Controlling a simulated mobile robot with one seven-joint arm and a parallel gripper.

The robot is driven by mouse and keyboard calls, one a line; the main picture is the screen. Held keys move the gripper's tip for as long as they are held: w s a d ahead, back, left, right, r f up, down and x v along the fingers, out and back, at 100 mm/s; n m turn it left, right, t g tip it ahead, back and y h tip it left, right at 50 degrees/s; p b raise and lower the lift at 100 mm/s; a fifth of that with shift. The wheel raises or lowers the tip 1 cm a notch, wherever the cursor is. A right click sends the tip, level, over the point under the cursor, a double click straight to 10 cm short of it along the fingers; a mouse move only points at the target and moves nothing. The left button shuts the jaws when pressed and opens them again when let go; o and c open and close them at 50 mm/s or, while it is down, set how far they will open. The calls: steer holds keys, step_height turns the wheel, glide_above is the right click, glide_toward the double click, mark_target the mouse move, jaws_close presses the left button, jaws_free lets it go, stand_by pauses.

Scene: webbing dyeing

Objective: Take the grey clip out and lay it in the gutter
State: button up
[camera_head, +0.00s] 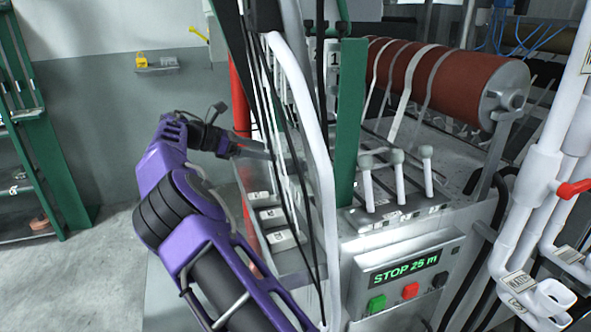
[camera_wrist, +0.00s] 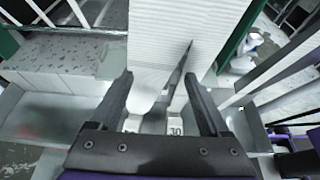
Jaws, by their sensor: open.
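My gripper (camera_wrist: 160,102) is open in the wrist view, its two dark fingers on either side of a broad white ribbed band (camera_wrist: 160,35) and pale pieces below it. A narrow dark grey sliver (camera_wrist: 181,76) shows between the fingers; I cannot tell whether it is the grey clip or a gap. A grey trough-like channel (camera_wrist: 62,106) runs left of the fingers and may be the gutter. In the head view my gripper (camera_head: 262,150) reaches into the machine frame from the left; its fingertips are hard to see.
White blocks (camera_head: 271,216), one marked 30 in the wrist view (camera_wrist: 175,127), sit close to my gripper. A green post (camera_head: 349,120), white curved pipe (camera_head: 318,150) and dark cables stand close right of my arm. A red roller (camera_head: 440,80) lies behind; left floor is clear.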

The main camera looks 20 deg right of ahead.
mark_target(299, 159)
steer(key=b+x, duration=0.1)
steer(key=x, duration=0.8)
steer(key=shift+f, duration=0.15)
steer(key=shift+s, duration=0.1)
steer(key=shift+c, duration=0.3)
jaws_close()
